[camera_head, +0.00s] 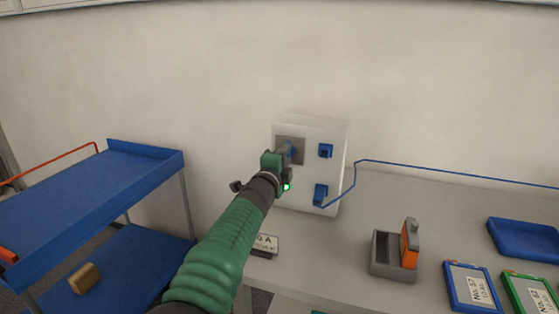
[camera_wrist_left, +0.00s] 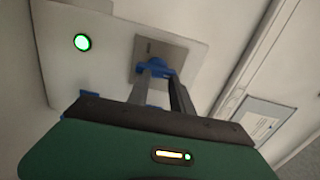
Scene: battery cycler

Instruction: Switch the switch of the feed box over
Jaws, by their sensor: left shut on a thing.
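The feed box (camera_head: 322,128) is a white box standing on the grey bench against the wall. Its switch is a blue handle (camera_wrist_left: 153,69) on a grey plate (camera_wrist_left: 176,52), which also shows in the head view (camera_head: 290,145). My left gripper (camera_wrist_left: 160,84) reaches the handle, and its two fingers are shut on it. In the head view my left gripper (camera_head: 284,158) covers part of the plate and the handle. A round green light (camera_wrist_left: 82,42) glows on the box face in the wrist view. My right gripper is not in view.
Two blue sockets (camera_head: 325,151) sit on the box face, the lower one with a blue cable (camera_head: 440,172) running right. A grey holder (camera_head: 392,262) with an orange part, blue tray (camera_head: 525,238) and framed cards (camera_head: 470,288) occupy the bench. A blue cart (camera_head: 100,180) stands left.

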